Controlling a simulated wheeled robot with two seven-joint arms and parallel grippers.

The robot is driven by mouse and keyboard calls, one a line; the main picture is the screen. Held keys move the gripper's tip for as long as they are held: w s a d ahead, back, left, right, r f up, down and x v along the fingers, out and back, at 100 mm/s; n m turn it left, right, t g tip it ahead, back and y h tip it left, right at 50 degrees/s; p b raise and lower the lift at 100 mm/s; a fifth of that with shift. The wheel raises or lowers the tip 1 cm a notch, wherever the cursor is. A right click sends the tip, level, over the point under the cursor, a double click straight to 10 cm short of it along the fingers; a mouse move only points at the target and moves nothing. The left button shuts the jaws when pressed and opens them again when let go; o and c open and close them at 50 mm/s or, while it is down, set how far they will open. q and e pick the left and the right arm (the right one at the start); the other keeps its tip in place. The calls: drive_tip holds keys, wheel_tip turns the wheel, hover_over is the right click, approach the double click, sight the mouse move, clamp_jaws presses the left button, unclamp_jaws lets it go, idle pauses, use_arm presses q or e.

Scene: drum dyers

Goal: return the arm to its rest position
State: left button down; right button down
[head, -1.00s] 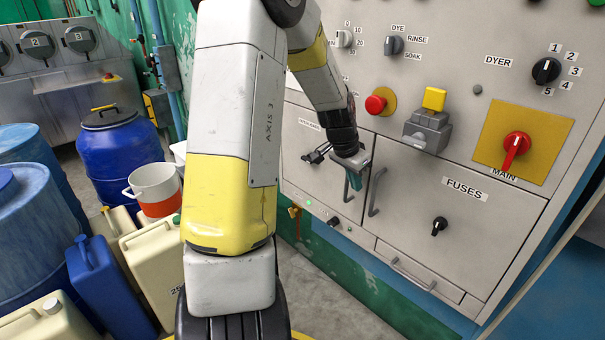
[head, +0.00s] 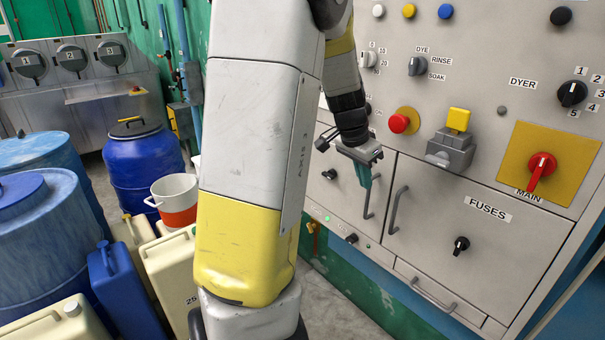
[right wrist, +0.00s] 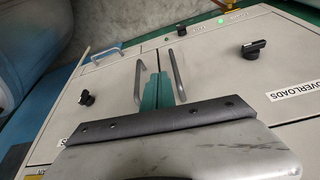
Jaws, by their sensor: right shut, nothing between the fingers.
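My right gripper (head: 364,176) shows in the head view in front of the lower doors of the grey control cabinet (head: 440,240). Its slim teal fingers are together, point down and hold nothing. In the right wrist view the gripper (right wrist: 160,88) lies close to the two door handles in the picture, one on each side; whether it touches them I cannot tell. My right arm (head: 255,150) reaches up across the middle of the head view and bends down to the gripper. My left gripper is not in view.
The cabinet carries a red main switch (head: 541,172), a red button (head: 398,123), a yellow-topped grey block (head: 452,146) and the fuses door knob (head: 461,244). Blue drums (head: 143,165), a white-and-orange bucket (head: 176,198) and canisters (head: 165,275) crowd the left. Some floor shows between them.

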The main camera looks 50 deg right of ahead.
drive_tip(key=shift+r, duration=0.1)
drive_tip(key=w+a+r+n+t+y, duration=0.1)
drive_tip(key=w+a+r+n+t, duration=0.3)
drive_tip(key=w+a, duration=0.65)
drive_tip(key=w+a+r+n+t+y, duration=0.15)
drive_tip(key=w+a+n, duration=0.5)
drive_tip(key=a, duration=0.65)
drive_tip(key=s+a+r+n+t+y, duration=0.1)
drive_tip(key=a+n, duration=0.4)
drive_tip(key=a, duration=0.7)
drive_tip(key=s+a+r+n+t+y, duration=0.1)
drive_tip(key=a+n, duration=0.5)
drive_tip(key=a, duration=0.6)
wheel_tip(320, 180, up, 2)
drive_tip(key=shift+s+a+y, duration=0.35)
drive_tip(key=shift+s+y, duration=0.25)
drive_tip(key=shift+y, duration=0.25)
